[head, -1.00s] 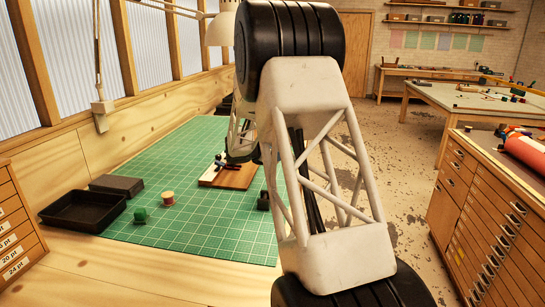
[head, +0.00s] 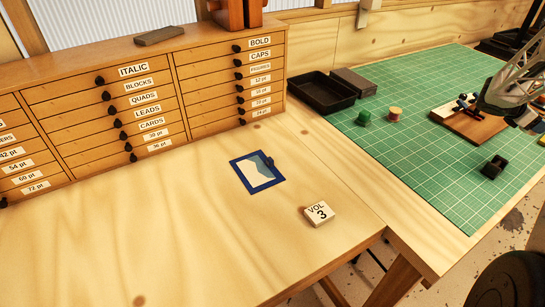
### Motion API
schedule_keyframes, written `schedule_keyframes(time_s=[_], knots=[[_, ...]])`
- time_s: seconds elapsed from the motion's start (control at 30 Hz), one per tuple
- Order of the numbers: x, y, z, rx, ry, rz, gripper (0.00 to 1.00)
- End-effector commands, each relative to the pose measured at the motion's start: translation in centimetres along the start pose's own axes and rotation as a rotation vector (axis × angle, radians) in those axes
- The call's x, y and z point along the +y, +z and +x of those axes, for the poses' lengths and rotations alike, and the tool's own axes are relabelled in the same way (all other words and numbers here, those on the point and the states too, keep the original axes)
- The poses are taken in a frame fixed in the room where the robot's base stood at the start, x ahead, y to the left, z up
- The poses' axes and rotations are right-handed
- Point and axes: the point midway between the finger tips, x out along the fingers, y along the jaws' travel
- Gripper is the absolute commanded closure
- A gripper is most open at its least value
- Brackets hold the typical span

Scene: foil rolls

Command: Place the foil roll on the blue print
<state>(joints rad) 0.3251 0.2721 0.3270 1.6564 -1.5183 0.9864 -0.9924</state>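The print with a blue border (head: 236,173) lies flat on the bare wood bench in front of the drawer cabinet. A small dark thing sits at its right edge. Two small spools stand on the green cutting mat: a green one (head: 364,118) and a pale yellow one with reddish ends (head: 394,114). Which is the foil roll I cannot tell. The end of my arm with my gripper (head: 512,98) is at the upper right, over the mat near a wooden board, away from spools and print. Its fingers are not clear, so I cannot see whether it is open.
A black tray (head: 322,104) and a dark grey block (head: 354,82) stand behind the spools. A block marked VOL 3 (head: 319,214) lies right of the print. A small black holder (head: 493,167) is on the mat. Bench around the print is mostly clear.

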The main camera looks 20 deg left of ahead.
Motion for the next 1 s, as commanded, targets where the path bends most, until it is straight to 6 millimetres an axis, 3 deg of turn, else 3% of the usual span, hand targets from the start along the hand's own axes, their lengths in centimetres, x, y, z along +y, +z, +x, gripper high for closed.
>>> schedule_keyframes(time_s=[0.17,0.37,1.0], knots=[[0.9,-0.9,-2.0,0.0,0.022,-0.009,0.7],[2.4,-2.9,-5.9,0.002,0.063,-0.026,0.7],[5.9,-11.0,-22.1,0.004,0.233,-0.098,0.7]])
